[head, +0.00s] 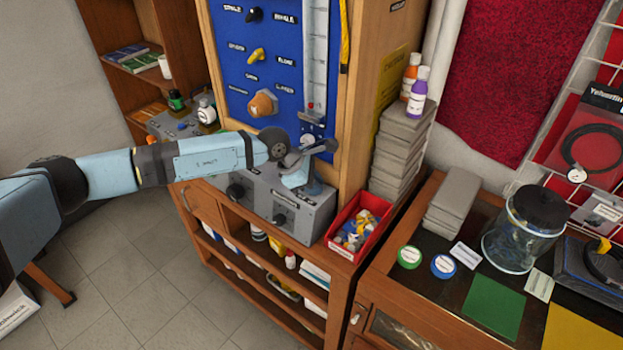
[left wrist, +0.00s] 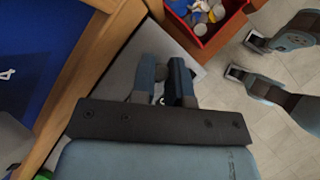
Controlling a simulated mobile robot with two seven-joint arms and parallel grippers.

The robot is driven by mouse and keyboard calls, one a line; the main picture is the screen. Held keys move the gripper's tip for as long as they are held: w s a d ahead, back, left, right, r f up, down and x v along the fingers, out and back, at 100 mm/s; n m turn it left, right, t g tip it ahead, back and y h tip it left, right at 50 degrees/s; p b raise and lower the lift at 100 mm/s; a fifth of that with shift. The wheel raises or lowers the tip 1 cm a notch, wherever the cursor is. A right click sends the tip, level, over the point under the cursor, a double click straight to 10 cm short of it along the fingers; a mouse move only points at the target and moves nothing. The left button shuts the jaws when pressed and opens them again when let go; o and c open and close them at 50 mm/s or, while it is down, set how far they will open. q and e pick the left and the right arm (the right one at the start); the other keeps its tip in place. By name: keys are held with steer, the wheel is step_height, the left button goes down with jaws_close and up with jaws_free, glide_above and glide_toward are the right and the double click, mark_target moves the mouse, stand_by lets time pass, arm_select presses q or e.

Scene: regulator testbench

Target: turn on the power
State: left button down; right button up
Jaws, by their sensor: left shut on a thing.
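A grey metal control box (head: 262,198) with black knobs (head: 280,218) stands on the wooden bench below the blue panel. My left gripper (head: 312,180) is over the right end of the box's top, pointing down. In the left wrist view its two blue fingers (left wrist: 162,85) are close together, shut on a small part between them. The fingers mostly hide that part, so I cannot tell its shape or whether it is the power switch. The box's grey top (left wrist: 122,72) shows around the fingers.
A red bin (head: 358,225) of small parts stands just right of the box. Behind are a blue panel (head: 262,75) with knobs and a clear gauge tube (head: 314,60). Grey blocks (head: 400,150) are stacked at right. The floor (head: 130,260) in front is clear.

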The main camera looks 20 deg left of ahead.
arm_select(q)
steer(key=shift+d+y, duration=0.2)
steer(key=shift+y, duration=0.3)
steer(key=shift+s, duration=0.1)
steer(key=c, duration=1.4)
jaws_free()
steer(key=b+v, duration=0.2)
steer(key=v, duration=1.1)
steer(key=shift+s+r+b, duration=0.3)
steer(key=shift+s+r, duration=0.05)
